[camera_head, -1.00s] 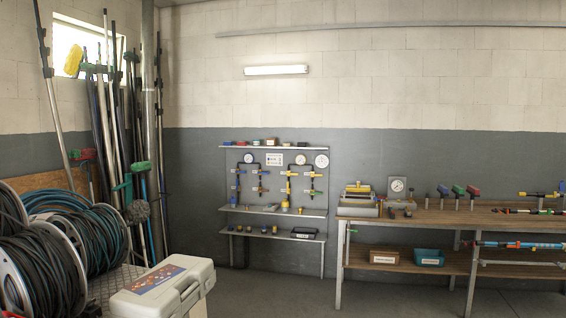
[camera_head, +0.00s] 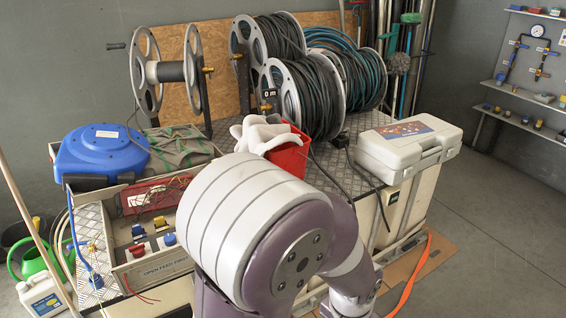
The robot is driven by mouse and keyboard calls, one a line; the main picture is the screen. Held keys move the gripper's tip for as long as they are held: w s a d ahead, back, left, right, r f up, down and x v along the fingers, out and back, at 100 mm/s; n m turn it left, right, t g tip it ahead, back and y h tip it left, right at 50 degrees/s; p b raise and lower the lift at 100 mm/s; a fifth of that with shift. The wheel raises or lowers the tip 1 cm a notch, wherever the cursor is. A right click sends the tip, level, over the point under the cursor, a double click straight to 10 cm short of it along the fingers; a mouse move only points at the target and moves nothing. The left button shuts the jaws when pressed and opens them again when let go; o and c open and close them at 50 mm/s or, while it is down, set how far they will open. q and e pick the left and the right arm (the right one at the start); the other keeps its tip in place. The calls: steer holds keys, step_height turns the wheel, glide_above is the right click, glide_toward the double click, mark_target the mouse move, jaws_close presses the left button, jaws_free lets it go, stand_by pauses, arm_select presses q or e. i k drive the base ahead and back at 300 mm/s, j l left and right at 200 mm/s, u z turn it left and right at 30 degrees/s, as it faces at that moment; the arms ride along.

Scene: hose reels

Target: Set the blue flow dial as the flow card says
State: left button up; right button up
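A small control panel (camera_head: 140,275) stands at the front left of the bench, partly hidden behind my own arm. Its front edge carries lettering that seems to read "open feed first". A blue knob (camera_head: 169,240) sits on its right side, and a red knob (camera_head: 138,250) sits beside it. A yellow-and-blue part (camera_head: 138,231) is behind them. Which blue part is the flow dial, and its setting, are too small to tell. I cannot make out a flow card. Neither gripper is in view; only a large grey and purple part of my arm shows.
A blue hose reel case (camera_head: 100,152), a red bucket (camera_head: 288,155) with white gloves and a white case (camera_head: 408,145) stand on the bench. Large hose reels (camera_head: 312,95) fill its back. An orange hose (camera_head: 412,275) lies on the floor. Floor at right is clear.

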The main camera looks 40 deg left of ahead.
mark_target(170, 239)
steer(key=i+j+u, duration=0.1)
steer(key=u, duration=2.1)
steer(key=i+l, duration=0.2)
steer(key=i+l+u, duration=0.1)
steer(key=l, duration=0.35)
steer(key=i+l, duration=0.25)
steer(key=i+l+u, duration=0.1)
steer(key=l, duration=0.3)
steer(key=i, duration=0.1)
